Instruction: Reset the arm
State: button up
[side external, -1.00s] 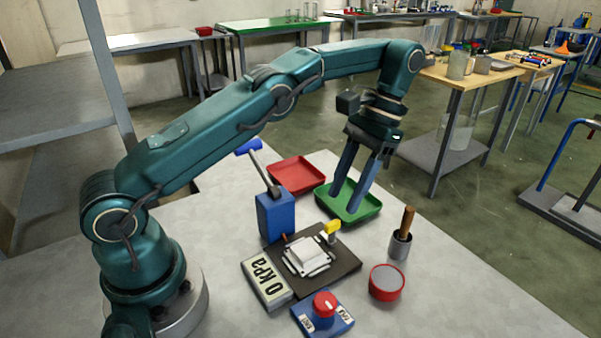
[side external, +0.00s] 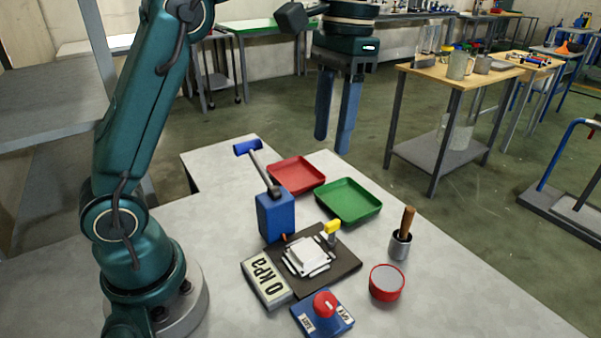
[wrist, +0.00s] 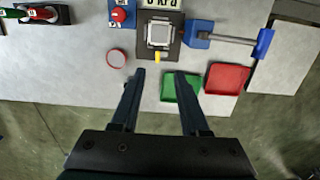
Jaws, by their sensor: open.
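My gripper (side external: 334,142) is open and empty, raised high above the far side of the table and pointing down. In the wrist view its two fingers (wrist: 158,75) stand well apart with nothing between them. Below it in the side view lie the green tray (side external: 348,217) and the red tray (side external: 297,191), both looking empty. The green tray is partly behind the right finger in the wrist view (wrist: 168,90).
A dark plate with a white block (side external: 305,257) stands beside a blue box with a lever (side external: 276,216), a 0 kPa display (side external: 266,282) and a red knob on a blue base (side external: 323,310). A red-rimmed tub (side external: 387,283) and a cup with a wooden-handled tool (side external: 400,246) stand at right.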

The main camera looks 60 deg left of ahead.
jog(key=s+r+t, duration=0.2)
jog(key=s+t, duration=0.2)
jog(key=s, duration=0.5)
jog(key=s+f+t, duration=0.2)
jog(key=s+f, duration=0.1)
jog(key=f, duration=0.5)
jog(key=shift+a+t, duration=0.3)
